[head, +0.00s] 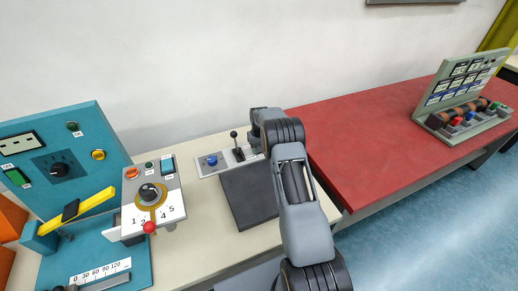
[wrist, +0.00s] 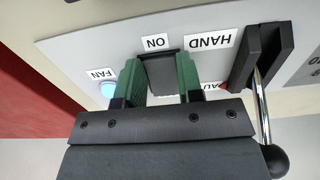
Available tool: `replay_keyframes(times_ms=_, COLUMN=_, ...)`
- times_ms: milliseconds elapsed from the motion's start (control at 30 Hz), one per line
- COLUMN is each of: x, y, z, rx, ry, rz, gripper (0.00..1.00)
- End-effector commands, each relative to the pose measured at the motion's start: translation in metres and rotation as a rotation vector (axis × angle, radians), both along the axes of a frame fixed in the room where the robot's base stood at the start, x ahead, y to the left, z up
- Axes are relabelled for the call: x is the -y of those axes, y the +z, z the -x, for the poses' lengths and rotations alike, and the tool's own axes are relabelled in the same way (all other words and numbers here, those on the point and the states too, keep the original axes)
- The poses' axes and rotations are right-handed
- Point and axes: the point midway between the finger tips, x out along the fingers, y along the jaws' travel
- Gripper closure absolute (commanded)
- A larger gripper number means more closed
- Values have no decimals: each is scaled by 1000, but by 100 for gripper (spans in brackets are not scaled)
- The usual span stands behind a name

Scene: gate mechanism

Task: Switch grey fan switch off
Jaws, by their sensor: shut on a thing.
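The grey fan switch (wrist: 161,74) is a dark grey block on a light panel, with an ON label just above it in the wrist view. My gripper (wrist: 160,92) has its two green-padded fingers on either side of the switch, closed on it. A round pale blue lamp (wrist: 108,90), which looks lit, sits left of the switch beside the FAN label (wrist: 102,74). In the head view my arm hides the switch and the gripper's fingertips.
A black-knobbed lever (wrist: 262,85) stands close right of my gripper, near the HAND label (wrist: 209,41). The head view shows a blue knob (head: 211,161), a teal control station (head: 88,135) at left, and a mostly clear red table (head: 370,140).

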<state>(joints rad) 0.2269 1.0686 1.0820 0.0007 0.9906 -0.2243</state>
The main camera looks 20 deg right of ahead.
Motion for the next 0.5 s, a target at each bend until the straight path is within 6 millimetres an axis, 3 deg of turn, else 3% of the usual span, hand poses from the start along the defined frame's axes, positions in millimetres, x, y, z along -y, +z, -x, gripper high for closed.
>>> replay_keyframes(times_ms=200, x=0, y=0, z=0, rx=0, ry=0, rz=0, gripper=90)
replay_keyframes(times_ms=500, x=0, y=-3, z=-5, rx=-114, ry=1, rz=0, gripper=90)
